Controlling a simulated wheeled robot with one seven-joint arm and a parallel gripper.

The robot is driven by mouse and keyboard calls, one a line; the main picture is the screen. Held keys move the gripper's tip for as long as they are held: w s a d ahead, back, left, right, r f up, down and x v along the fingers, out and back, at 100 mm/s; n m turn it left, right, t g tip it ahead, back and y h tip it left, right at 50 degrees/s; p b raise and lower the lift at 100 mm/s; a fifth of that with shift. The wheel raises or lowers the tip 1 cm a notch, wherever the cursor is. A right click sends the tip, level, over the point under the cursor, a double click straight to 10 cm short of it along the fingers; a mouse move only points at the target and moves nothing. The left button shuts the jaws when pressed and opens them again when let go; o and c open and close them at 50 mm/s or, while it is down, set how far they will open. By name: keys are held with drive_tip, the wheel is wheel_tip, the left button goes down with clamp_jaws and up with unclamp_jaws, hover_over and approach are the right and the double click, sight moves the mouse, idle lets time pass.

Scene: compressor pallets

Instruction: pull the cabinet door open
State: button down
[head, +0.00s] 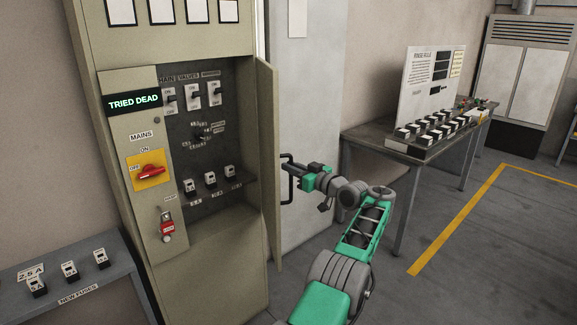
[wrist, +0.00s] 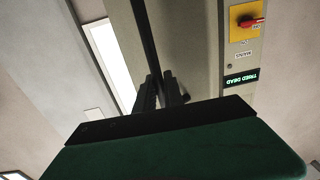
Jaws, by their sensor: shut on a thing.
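The cabinet (head: 214,275) is a tall beige unit at the left of the head view. Its door (head: 268,165) stands swung out at the right side of the opening, showing the dark panel inside with switches and fuses. A black bar handle (head: 289,180) is on the door's outer face. My gripper (head: 288,171) is shut on the handle, with my arm reaching in from the lower right. In the wrist view my gripper's fingers (wrist: 161,92) close around the dark handle bar (wrist: 147,40). The fingertips are partly hidden by the dark shade there.
A red switch (head: 151,171) on a yellow plate and a lit "TRIED DEAD" sign (head: 134,102) are on the cabinet front. A red padlock (head: 167,227) hangs below. A fuse shelf (head: 75,280) stands at left, a workbench (head: 370,143) at right. Floor right of my arm is clear.

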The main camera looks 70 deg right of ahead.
drive_tip(key=shift+w+a+r, duration=0.15)
drive_tip(key=shift+w+r, duration=0.1)
drive_tip(key=c, duration=1.7)
unclamp_jaws()
drive_tip(key=shift+w+f, duration=0.1)
drive_tip(key=shift+w, duration=0.1)
drive_tip(key=shift+o, duration=1.2)
drive_tip(key=shift+s+f, duration=0.1)
drive_tip(key=shift+s, duration=0.05)
drive_tip(key=b+v, duration=0.2)
drive_tip(key=v, duration=0.5)
drive_tip(key=shift+s+b, duration=0.35)
drive_tip(key=shift+b, duration=0.05)
drive_tip(key=shift+a, duration=0.1)
drive_tip(key=shift+c, duration=0.4)
